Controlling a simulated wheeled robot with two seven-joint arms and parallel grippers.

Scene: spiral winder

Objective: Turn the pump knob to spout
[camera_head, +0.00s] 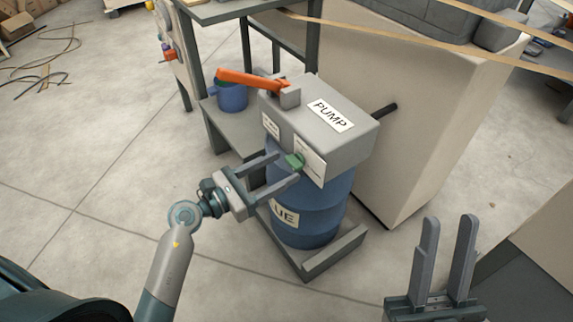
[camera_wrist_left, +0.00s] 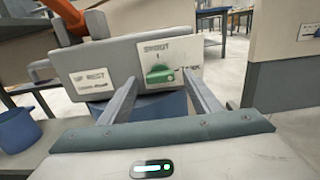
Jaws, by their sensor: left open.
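The green pump knob (camera_head: 294,160) sits on the front of the grey box marked PUMP (camera_head: 350,140), on top of a blue barrel (camera_head: 318,210). In the left wrist view the knob (camera_wrist_left: 160,74) lies roughly level on a white plate, with SPOUT printed above it and a partly covered label to its right. My left gripper (camera_head: 286,168) is open in front of the knob. Its fingers point at the box, one on each side of the knob; contact cannot be made out. My right gripper (camera_head: 449,222) is open and empty at the lower right.
An orange lever (camera_head: 248,79) tops the pump box. A blue cup (camera_head: 231,96) stands on the grey bench beside it. A dark rod (camera_head: 384,111) sticks out of the box's right side, near a large beige cabinet (camera_head: 425,110). The floor on the left is mostly clear.

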